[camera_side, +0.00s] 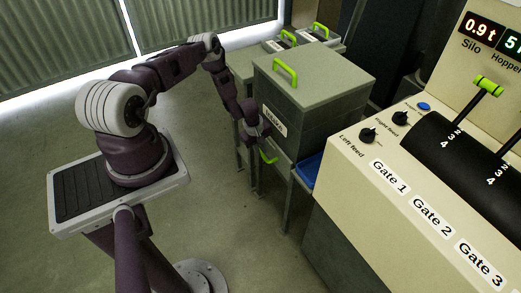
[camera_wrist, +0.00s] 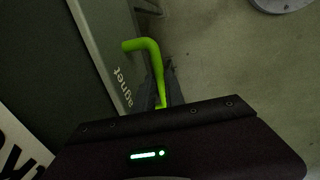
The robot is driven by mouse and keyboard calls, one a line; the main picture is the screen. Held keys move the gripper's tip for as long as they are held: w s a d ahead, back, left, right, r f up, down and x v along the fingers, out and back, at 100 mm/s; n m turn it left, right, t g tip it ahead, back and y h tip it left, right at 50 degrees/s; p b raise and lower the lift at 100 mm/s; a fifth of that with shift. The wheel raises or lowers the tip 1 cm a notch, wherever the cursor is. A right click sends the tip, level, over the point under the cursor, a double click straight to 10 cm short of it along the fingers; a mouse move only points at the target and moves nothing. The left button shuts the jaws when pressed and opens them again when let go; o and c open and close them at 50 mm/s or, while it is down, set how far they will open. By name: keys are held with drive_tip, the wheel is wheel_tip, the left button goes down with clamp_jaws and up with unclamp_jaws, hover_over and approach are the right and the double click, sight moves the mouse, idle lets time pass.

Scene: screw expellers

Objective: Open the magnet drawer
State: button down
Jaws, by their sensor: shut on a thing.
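The magnet drawer is in the grey cabinet (camera_side: 310,125) right of centre in the side view; its front (camera_wrist: 95,45) shows in the wrist view with the letters "agnet". Its green bar handle (camera_side: 268,157) sits low on the front, and it also shows in the wrist view (camera_wrist: 150,60). My gripper (camera_side: 262,135) is at the front of the drawer, shut on the handle. My wrist housing hides the lower end of the handle and most of the fingers in the wrist view. I cannot tell whether the drawer is out at all.
A green handle (camera_side: 286,73) stands on the cabinet's top. A control panel (camera_side: 390,190) with knobs and gate labels fills the right side. A blue tray (camera_side: 308,170) sits between cabinet and panel. More boxes with green handles (camera_side: 320,31) stand behind.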

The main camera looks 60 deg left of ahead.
idle(0.3)
drive_tip(key=s, duration=2.1)
drive_tip(key=shift+s, duration=0.15)
drive_tip(key=c, duration=1.4)
unclamp_jaws()
wheel_tip(320, 180, up, 7)
drive_tip(key=s, duration=0.1)
drive_tip(key=shift+s, duration=0.1)
